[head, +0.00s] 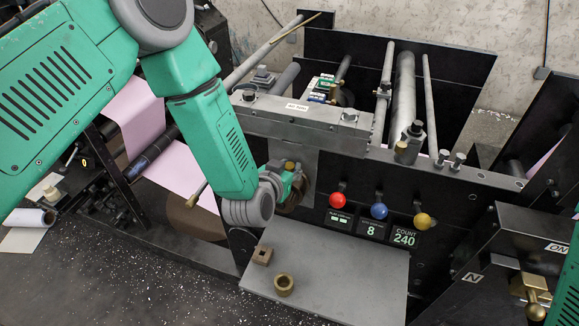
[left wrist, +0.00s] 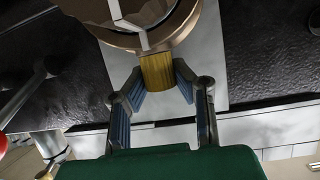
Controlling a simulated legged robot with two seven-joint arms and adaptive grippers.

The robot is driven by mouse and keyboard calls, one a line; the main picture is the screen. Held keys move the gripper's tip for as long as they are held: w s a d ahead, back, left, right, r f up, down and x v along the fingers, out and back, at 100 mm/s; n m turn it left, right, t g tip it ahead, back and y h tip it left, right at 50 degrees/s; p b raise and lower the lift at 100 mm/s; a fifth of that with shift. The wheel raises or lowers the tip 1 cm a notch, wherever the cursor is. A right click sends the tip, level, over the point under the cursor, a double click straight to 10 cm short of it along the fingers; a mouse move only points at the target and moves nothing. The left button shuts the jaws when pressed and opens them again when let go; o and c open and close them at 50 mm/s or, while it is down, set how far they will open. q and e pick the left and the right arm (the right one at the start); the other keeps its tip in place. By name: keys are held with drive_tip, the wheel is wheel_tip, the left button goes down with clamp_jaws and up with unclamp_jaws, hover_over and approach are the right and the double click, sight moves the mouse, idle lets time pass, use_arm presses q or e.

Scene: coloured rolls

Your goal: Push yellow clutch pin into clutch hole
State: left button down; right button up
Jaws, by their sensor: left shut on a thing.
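My left gripper (head: 290,180) is at the round bronze clutch on the front of the dark machine, partly hidden by its own wrist. In the left wrist view the two blue-padded fingers (left wrist: 157,82) are shut on the ridged yellow clutch pin (left wrist: 157,72). The pin's far end meets the lower edge of the bronze clutch (left wrist: 122,38). The clutch hole itself is hidden, and I cannot tell how deep the pin sits. My right gripper is out of view; only a green part of my right arm shows at the right edge.
Red (head: 337,200), blue (head: 379,211) and yellow (head: 423,221) knobs stick out right of the clutch. A brass valve (head: 532,290) stands at lower right.

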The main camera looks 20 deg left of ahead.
use_arm(q)
drive_tip(key=c, duration=1.3)
unclamp_jaws()
drive_tip(key=shift+s, duration=0.15)
drive_tip(key=d+v, duration=0.1)
drive_tip(key=v, duration=1)
drive_tip(key=shift+s+a+r, duration=0.2)
drive_tip(key=shift+s+a, duration=0.1)
drive_tip(key=shift+a, duration=0.2)
